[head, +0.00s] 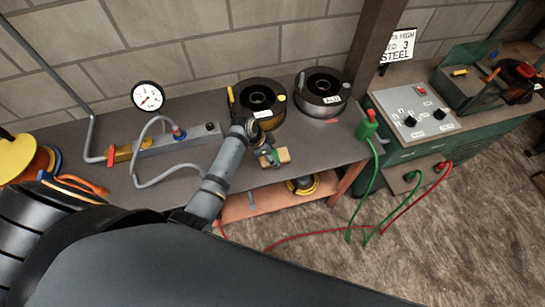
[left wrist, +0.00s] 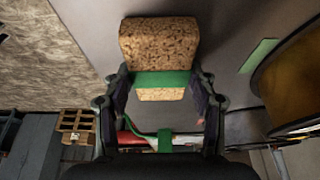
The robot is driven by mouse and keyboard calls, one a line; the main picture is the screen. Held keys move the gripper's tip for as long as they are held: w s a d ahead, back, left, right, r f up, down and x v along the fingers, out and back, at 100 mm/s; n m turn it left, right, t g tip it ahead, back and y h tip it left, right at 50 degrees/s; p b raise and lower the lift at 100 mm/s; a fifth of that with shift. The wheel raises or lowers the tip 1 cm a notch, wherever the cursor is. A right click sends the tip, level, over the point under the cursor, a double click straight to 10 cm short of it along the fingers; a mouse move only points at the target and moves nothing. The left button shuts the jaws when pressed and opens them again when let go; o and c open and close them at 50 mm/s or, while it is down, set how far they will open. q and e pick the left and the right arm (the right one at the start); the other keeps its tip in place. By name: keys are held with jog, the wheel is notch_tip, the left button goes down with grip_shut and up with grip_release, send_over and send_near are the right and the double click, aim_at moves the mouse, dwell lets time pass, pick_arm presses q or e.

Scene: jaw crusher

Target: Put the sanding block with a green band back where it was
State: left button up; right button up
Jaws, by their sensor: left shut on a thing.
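The sanding block (head: 284,156) is tan and speckled, with a green band around it. My left gripper (head: 267,157) is shut on it near the front edge of the grey bench top (head: 222,160). In the left wrist view the block (left wrist: 159,42) sits between the two fingers, with the green band (left wrist: 161,78) level with the fingertips. Its far end points away from the gripper. I cannot tell whether it touches the bench top. My right gripper is not in view.
A gauge (head: 147,96) and a grey hose (head: 141,158) are to the left. A green flat patch (left wrist: 258,55) lies beside the spool in the left wrist view. A green plug (head: 367,127) is at the right end.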

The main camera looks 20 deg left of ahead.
pick_arm(q)
jog(key=o, duration=1.1)
jog(key=shift+f, duration=0.1)
jog(key=shift+r, duration=0.2)
jog(key=v, duration=1.2)
